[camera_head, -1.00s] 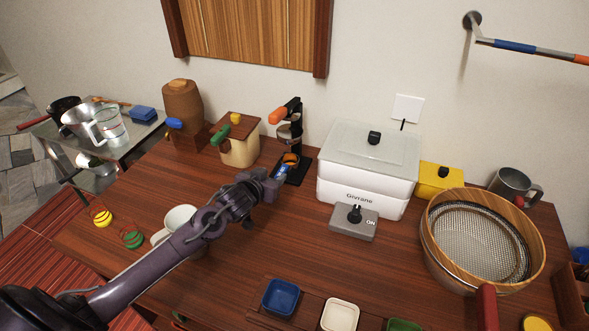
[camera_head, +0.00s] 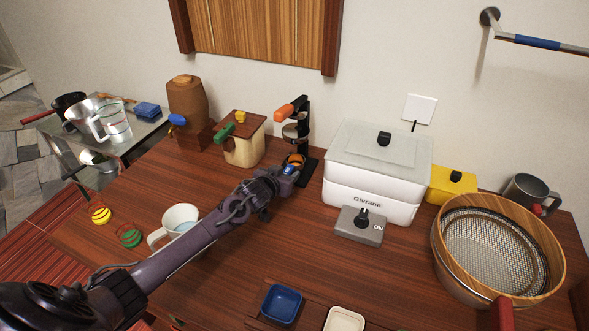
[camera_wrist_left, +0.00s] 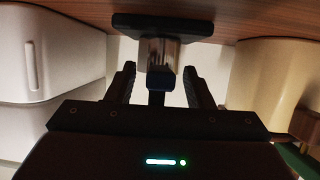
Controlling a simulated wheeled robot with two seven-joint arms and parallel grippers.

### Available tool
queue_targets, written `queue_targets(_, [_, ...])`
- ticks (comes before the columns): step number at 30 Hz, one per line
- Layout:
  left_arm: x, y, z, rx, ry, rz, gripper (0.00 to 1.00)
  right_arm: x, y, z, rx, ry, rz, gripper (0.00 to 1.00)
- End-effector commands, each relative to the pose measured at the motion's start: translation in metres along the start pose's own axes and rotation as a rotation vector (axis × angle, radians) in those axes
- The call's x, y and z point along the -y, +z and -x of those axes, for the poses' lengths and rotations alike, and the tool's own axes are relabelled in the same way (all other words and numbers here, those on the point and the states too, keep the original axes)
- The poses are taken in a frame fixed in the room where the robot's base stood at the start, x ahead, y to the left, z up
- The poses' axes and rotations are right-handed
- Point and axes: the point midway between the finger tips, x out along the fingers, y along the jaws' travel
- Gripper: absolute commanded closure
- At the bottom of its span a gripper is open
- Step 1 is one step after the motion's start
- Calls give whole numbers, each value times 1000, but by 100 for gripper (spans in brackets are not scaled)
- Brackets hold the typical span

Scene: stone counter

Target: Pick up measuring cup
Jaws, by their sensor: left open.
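My left gripper (camera_head: 290,168) reaches to the foot of a dark stand with an orange handle (camera_head: 298,128). In the left wrist view my gripper (camera_wrist_left: 160,80) is open, with a dark handle-like part (camera_wrist_left: 157,84) between its fingers. Behind that part is a shiny metal cylinder (camera_wrist_left: 159,52). I cannot tell whether this is the measuring cup, or whether the fingers touch it. A clear glass jug with a handle (camera_head: 114,122) stands on the metal side table at the left. My right gripper is out of view.
A white appliance (camera_head: 370,180) stands right of the stand, with a grey knob box (camera_head: 359,225) in front. A cream canister (camera_head: 244,150) is to the left. A white mug (camera_head: 178,219) sits beside my forearm. A wooden-rimmed sieve (camera_head: 458,280) is at the right.

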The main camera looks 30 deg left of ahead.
Motion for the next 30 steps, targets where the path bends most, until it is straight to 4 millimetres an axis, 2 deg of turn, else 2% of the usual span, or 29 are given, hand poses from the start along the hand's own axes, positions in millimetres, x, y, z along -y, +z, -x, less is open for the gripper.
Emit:
queue_targets(4, [-1, 0, -11, 0, 0, 0, 53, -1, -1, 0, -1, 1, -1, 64])
queue_targets(12, [-1, 0, -12, 0, 1, -1, 54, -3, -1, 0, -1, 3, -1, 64])
queue_targets(23, [0, 0, -12, 1, 0, -1, 100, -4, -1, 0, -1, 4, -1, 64])
queue_targets(30, [0, 0, -12, -1, 0, -1, 100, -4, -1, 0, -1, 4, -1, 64])
